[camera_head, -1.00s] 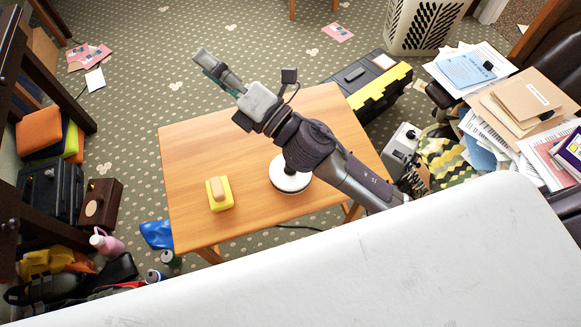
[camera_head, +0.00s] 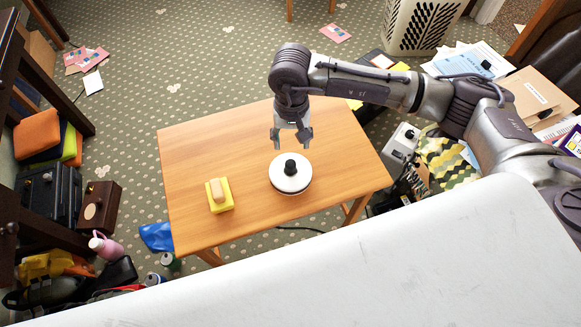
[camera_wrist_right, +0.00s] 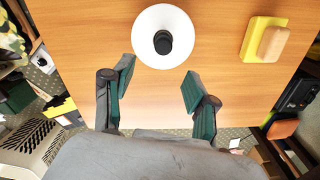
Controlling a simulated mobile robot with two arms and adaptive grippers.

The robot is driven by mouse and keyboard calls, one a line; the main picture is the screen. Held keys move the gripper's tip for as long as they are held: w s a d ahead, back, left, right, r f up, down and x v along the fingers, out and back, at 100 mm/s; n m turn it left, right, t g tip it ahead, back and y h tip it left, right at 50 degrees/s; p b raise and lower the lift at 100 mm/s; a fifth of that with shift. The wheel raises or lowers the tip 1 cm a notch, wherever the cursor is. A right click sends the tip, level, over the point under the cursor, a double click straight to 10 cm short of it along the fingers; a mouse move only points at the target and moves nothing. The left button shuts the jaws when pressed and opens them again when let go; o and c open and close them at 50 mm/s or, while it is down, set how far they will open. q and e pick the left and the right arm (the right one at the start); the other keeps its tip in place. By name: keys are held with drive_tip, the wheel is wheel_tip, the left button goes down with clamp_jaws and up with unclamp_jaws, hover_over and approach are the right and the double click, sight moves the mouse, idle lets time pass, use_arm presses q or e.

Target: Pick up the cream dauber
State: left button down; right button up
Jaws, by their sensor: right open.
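A cream block with rounded edges, which looks like the cream dauber (camera_head: 218,190), rests on a yellow block (camera_head: 229,205) on the left part of the wooden table. In the right wrist view the dauber (camera_wrist_right: 273,43) and the yellow block (camera_wrist_right: 255,42) are at the upper right. My right gripper (camera_head: 292,146) points down above the table, open and empty. It is behind a round white disc with a black knob (camera_head: 280,184), and right of the dauber, apart from it. The right wrist view shows its spread fingers (camera_wrist_right: 157,82). My left gripper is not in view.
The wooden table (camera_head: 341,168) is otherwise clear. A white surface (camera_head: 330,270) fills the foreground. A black and yellow case and piles of paper (camera_head: 470,70) are at the right. Bags and boxes lie at the left.

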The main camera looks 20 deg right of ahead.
sight(291, 162)
wheel_tip(291, 162, down, 5)
drive_tip(key=shift+r, duration=0.1)
drive_tip(key=shift+s+a+f+p, duration=0.15)
drive_tip(key=shift+f+p, duration=0.15)
drive_tip(key=shift+f, duration=1.1)
drive_tip(key=shift+s+a+f+p, duration=0.1)
drive_tip(key=shift+f+p, duration=0.2)
drive_tip(key=shift+f, duration=1.05)
clamp_jaws()
drive_tip(key=shift+r, duration=0.1)
